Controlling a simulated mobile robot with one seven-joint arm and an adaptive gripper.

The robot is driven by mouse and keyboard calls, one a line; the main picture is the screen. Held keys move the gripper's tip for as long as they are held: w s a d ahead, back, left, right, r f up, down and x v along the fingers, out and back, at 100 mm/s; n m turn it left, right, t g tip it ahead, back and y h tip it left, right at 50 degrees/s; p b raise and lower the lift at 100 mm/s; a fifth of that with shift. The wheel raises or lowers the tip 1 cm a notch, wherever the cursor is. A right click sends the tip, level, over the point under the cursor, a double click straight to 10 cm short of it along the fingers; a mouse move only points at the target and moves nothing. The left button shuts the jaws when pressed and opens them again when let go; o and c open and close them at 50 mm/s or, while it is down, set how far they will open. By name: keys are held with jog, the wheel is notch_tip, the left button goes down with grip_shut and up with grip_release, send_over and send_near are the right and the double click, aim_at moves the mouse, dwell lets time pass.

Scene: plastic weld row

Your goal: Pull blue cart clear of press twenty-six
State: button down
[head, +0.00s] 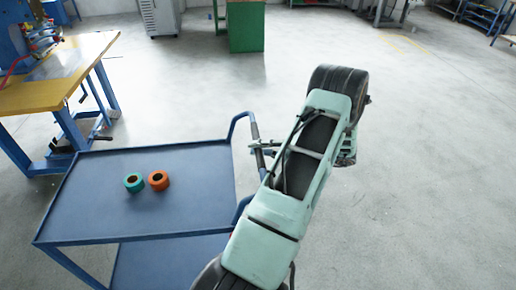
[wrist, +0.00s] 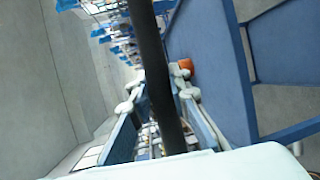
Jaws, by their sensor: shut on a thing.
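The blue cart (head: 205,205) stands at lower left in the head view, with a flat upper tray, a lower shelf and a dark push handle (head: 254,130) at its right end. My gripper (head: 262,148) is shut on that handle. In the wrist view the dark handle bar (wrist: 152,60) runs between the two fingers of my gripper (wrist: 158,95), and the cart tray (wrist: 205,50) lies to the right. A press (head: 28,40) on a yellow-topped, blue-legged table stands at upper left. Its number cannot be read. The cart's back left corner is close to the table's legs; touching cannot be told.
A teal roll (head: 134,182) and an orange roll (head: 158,180) lie on the cart's tray. A green cabinet (head: 246,28) and a grey cabinet (head: 160,17) stand at the back. The grey floor (head: 430,170) to the right is clear.

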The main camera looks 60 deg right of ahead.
jog(key=c, duration=1.8)
grip_release()
jog(key=v, duration=1.2)
jog(key=shift+r, duration=0.1)
